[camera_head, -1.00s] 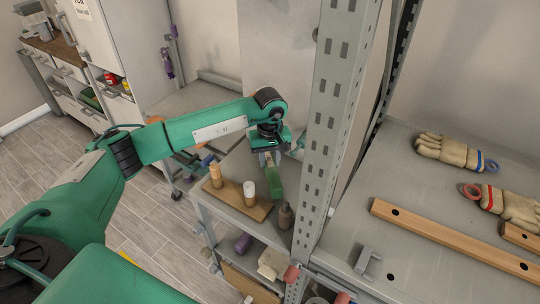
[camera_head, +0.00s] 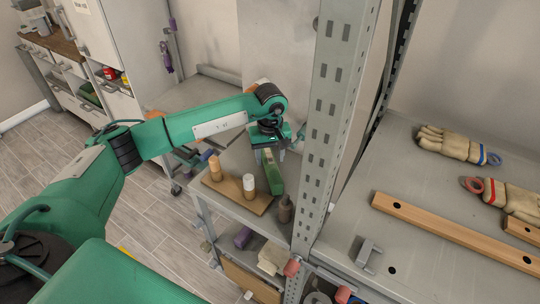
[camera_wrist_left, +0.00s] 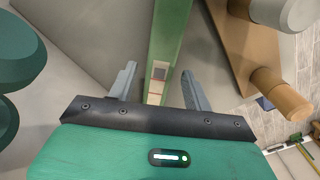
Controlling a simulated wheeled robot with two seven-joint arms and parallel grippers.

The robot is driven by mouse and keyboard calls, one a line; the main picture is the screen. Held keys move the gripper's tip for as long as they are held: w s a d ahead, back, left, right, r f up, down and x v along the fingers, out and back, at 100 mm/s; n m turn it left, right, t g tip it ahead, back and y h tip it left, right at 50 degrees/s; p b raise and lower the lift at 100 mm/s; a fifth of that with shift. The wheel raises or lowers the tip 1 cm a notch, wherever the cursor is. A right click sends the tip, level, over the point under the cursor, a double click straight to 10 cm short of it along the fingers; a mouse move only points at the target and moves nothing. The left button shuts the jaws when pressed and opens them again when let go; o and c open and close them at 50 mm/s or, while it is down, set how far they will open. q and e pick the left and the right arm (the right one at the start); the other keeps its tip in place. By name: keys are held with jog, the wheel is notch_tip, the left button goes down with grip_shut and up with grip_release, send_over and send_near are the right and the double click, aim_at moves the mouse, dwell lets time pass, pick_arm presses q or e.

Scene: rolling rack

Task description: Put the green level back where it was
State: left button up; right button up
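The green level (camera_head: 275,178) lies on the top shelf of the small rolling rack, beside a wooden block with pegs. It also shows in the left wrist view as a long green bar with a small pale window (camera_wrist_left: 165,45). My left gripper (camera_head: 268,153) is over the level's far end. In the left wrist view its two fingers (camera_wrist_left: 160,82) stand apart, one on each side of the level, with a visible gap on both sides. The hand hides part of the level. My right gripper is in neither view.
The wooden block (camera_head: 228,190) carries upright pegs close to the level. A dark bottle (camera_head: 285,209) stands near the level's near end. A perforated grey post (camera_head: 335,120) rises just right. The right-hand shelf holds gloves (camera_head: 448,145) and a wooden bar (camera_head: 455,235).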

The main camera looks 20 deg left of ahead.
aim_at(270, 159)
pick_arm(q)
jog(key=shift+r, duration=0.1)
jog(key=shift+r+p, duration=0.5)
jog(key=shift+p, duration=0.2)
jog(key=shift+r, duration=0.3)
notch_tip(270, 159, up, 11)
jog(key=b, duration=0.4)
jog(key=shift+r+b, duration=0.2)
jog(key=shift+b, duration=0.1)
jog(key=shift+f, duration=0.1)
